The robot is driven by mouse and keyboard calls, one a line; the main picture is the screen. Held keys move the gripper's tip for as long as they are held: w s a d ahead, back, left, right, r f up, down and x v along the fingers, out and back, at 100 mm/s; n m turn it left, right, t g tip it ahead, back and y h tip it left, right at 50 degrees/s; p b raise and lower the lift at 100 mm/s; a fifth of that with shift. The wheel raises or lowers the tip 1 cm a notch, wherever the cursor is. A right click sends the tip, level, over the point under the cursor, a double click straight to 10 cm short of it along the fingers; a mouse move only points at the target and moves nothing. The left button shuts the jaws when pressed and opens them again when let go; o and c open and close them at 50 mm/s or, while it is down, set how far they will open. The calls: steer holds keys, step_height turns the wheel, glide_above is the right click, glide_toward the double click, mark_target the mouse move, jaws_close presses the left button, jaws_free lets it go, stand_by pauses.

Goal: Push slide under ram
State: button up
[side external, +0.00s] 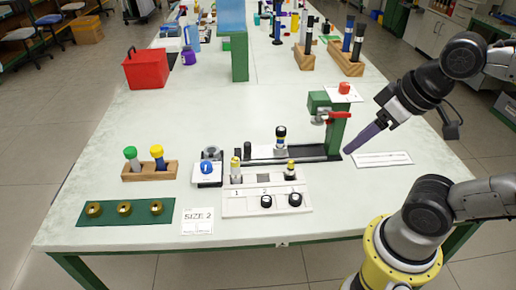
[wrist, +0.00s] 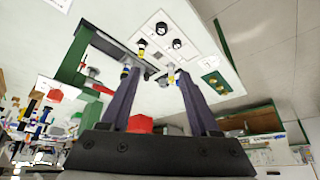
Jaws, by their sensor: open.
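The green press with the ram (side external: 335,125) stands at the right end of a low black rail (side external: 318,152) in the side view. The carrier is apart from the ram. My gripper (side external: 347,151) points down-left just right of the press, with its fingers overlapping in that view. In the wrist view, my gripper (wrist: 158,72) has its two dark fingers apart, with nothing held between them. The press (wrist: 78,50) shows at the left there.
A white board numbered 1 to 3 (side external: 250,208) sits in front of the rail, with short yellow-topped pieces and black knobs. A red lever (side external: 339,115) sticks out from the press. A wooden rack (side external: 135,174), SIZE 2 card (side external: 197,226) and green ring strip (side external: 108,221) lie left.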

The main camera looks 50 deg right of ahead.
steer(key=w+r+m, duration=0.2)
steer(key=w+r, duration=0.5)
steer(key=w, duration=0.1)
steer(key=m+g, duration=0.3)
steer(key=g, duration=0.3)
glide_above(247, 143)
step_height(247, 143, down, 17)
step_height(247, 143, down, 14)
jaws_close()
